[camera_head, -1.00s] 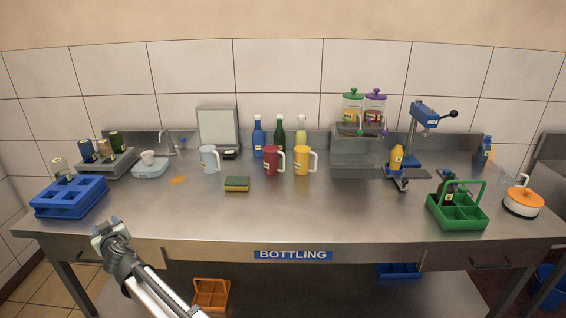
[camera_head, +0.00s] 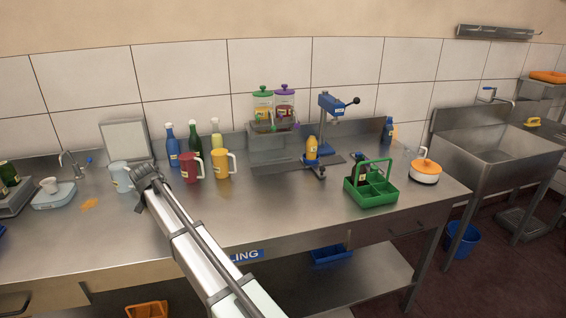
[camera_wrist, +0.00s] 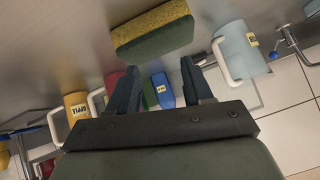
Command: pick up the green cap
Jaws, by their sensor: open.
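The green cap (camera_head: 262,91) appears as a knobbed green lid on top of the left clear dispenser (camera_head: 263,108), on a raised stand at the back of the counter. It is not visible in the wrist view. My gripper (camera_head: 146,174) is over the left part of the counter, by the light-blue mug, well left of and nearer than the dispensers. In the wrist view my gripper (camera_wrist: 158,72) has its fingers apart with nothing held between them. A yellow and green sponge (camera_wrist: 155,32) lies beyond the fingertips there; my arm hides it in the head view.
A purple-lidded dispenser (camera_head: 284,103) stands right beside the green-lidded one. A blue press (camera_head: 333,105) and green crate (camera_head: 372,194) are farther right.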

